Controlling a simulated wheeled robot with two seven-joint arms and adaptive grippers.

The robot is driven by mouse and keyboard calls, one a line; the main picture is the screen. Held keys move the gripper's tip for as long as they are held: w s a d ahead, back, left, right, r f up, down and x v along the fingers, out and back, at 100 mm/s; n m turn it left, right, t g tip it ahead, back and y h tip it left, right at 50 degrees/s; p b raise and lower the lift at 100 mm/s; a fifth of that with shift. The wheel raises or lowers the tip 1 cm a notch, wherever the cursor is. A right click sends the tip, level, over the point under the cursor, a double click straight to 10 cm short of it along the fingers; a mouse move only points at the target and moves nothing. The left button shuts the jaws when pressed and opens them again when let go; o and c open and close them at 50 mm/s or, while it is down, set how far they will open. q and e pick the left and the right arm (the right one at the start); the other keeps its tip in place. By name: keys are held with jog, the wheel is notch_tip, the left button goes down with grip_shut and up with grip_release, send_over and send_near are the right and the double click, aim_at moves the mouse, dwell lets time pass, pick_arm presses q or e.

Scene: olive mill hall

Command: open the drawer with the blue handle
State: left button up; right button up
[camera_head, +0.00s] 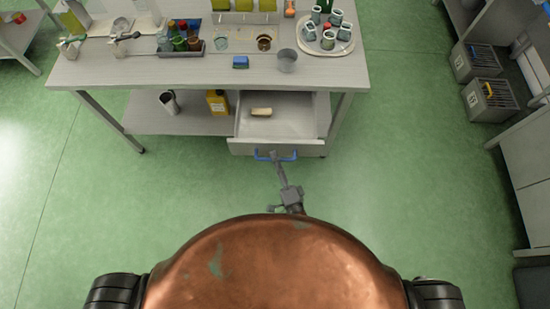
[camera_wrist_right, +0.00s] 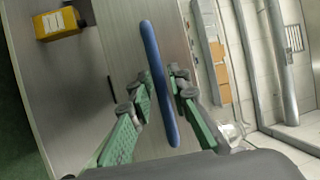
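The drawer (camera_head: 245,147) hangs under the right part of the long table and is pulled out, so its inside shows. A small beige block lies in it (camera_head: 261,112). Its blue handle (camera_head: 262,156) is on the front face. In the wrist view the blue handle (camera_wrist_right: 157,70) runs between the two green-padded fingers. My right gripper (camera_head: 277,161) is at the handle, and its fingers (camera_wrist_right: 160,88) appear closed on the bar from both sides. My left gripper is not in view.
The table top (camera_head: 120,73) carries a bottle tray (camera_head: 181,51), a blue sponge (camera_head: 240,62), a grey cup (camera_head: 287,60) and a round tray of cups (camera_head: 336,52). A yellow container (camera_head: 217,102) stands on the lower shelf left of the drawer. Green floor in front is clear.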

jog(key=v, duration=1.2)
